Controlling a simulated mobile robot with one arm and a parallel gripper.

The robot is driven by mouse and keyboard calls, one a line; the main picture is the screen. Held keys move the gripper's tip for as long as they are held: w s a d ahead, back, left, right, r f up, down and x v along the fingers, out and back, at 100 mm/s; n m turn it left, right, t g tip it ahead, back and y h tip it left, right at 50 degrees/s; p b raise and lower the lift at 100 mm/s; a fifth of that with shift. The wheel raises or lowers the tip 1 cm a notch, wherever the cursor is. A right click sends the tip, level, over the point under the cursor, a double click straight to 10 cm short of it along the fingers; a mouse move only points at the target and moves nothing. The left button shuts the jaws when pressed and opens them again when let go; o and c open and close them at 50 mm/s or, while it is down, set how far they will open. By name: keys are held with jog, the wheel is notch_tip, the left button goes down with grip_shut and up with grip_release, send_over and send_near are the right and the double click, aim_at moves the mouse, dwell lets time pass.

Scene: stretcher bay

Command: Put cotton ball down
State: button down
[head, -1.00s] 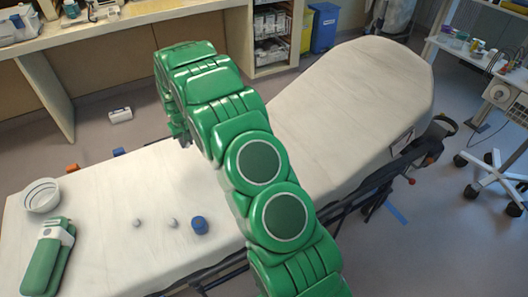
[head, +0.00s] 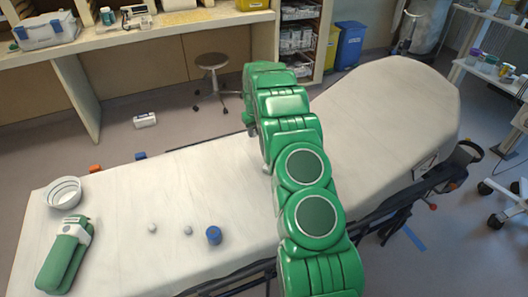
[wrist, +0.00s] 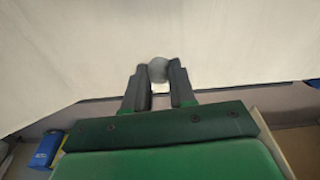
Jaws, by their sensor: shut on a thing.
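In the wrist view my gripper (wrist: 159,82) is shut on a small grey-white cotton ball (wrist: 158,69), which sits between the fingertips. The white sheet of the stretcher (head: 370,105) fills the view beyond it. In the head view my green arm reaches over the stretcher's middle and largely hides the gripper, and I cannot tell whether the ball touches the sheet. Two similar small pale balls lie on the sheet, a left one (head: 152,228) and a right one (head: 188,230).
A blue-topped jar (head: 214,236) stands beside the right loose ball. A white bowl (head: 63,192) and a green-and-white device (head: 65,255) are at the stretcher's left end. A stool (head: 213,62) and a counter (head: 165,22) stand behind. The sheet's upper right is clear.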

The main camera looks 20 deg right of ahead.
aim_at(254, 150)
notch_tip(254, 150, down, 8)
jog(key=shift+f, duration=0.1)
dwell(0.4)
jog(key=c, duration=0.9)
grip_release()
jog(key=shift+c, duration=0.2)
